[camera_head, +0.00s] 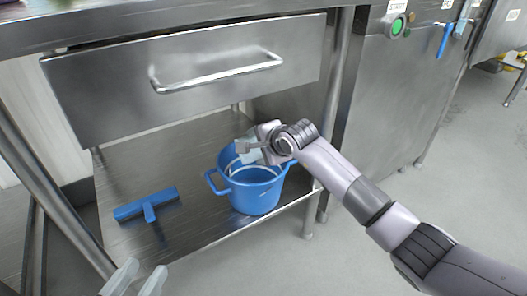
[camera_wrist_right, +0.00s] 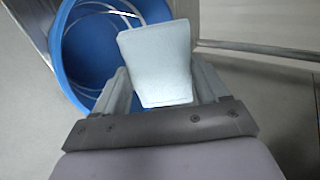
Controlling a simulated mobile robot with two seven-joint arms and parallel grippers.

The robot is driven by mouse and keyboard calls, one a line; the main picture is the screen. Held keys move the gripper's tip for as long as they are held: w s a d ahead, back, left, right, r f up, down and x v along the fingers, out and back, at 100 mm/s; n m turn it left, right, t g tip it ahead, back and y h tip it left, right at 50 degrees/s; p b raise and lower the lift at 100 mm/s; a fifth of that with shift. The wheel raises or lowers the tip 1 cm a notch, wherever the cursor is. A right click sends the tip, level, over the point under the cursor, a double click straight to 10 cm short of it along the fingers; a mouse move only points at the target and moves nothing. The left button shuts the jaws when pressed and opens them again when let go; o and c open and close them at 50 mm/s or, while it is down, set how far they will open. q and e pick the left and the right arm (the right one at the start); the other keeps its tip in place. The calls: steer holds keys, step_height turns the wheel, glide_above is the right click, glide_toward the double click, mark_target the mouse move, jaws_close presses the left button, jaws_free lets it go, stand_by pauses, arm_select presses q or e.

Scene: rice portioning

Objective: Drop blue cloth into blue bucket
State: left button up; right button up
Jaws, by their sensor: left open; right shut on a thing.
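The blue bucket (camera_head: 255,196) stands on the lower steel shelf, with its handle showing inside the rim. My right gripper (camera_head: 248,145) is over the bucket's back rim, shut on the pale blue cloth (camera_head: 251,154). In the right wrist view, the cloth (camera_wrist_right: 157,62) stands up between the fingers, with the bucket (camera_wrist_right: 75,50) behind it. It looks above the bucket's opening. My left gripper (camera_head: 134,280) shows only as two grey fingertips at the bottom left of the head view, open and apart from everything.
A blue squeegee (camera_head: 147,204) lies on the shelf (camera_head: 185,150) left of the bucket. A steel drawer (camera_head: 200,80) with a bar handle hangs above. A table leg (camera_head: 340,80) stands close behind my right arm. The floor at right is clear.

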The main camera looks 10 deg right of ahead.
arm_select(q)
steer(key=shift+f, duration=0.2)
arm_select(e)
steer(key=shift+w+a, duration=0.1)
steer(key=shift+w, duration=0.1)
steer(key=o, duration=1.1)
steer(key=shift+o, duration=0.2)
arm_select(q)
steer(key=shift+w+d+r, duration=0.1)
arm_select(e)
steer(key=shift+s+r+p, duration=0.15)
steer(key=shift+s+p, duration=0.05)
steer(key=shift+p, duration=0.15)
arm_select(q)
steer(key=shift+w+d+n+g+p, duration=0.2)
steer(key=shift+d+n+g+p, duration=1)
steer(key=shift+p, duration=2.8)
arm_select(e)
steer(key=s+d+r, duration=0.1)
steer(key=s+d, duration=0.1)
steer(key=s, duration=0.5)
steer(key=s+d, duration=0.3)
steer(key=s, duration=0.4)
steer(key=shift+s+d+r, duration=0.25)
steer(key=shift+s+r, duration=0.1)
steer(key=shift+r, duration=0.05)
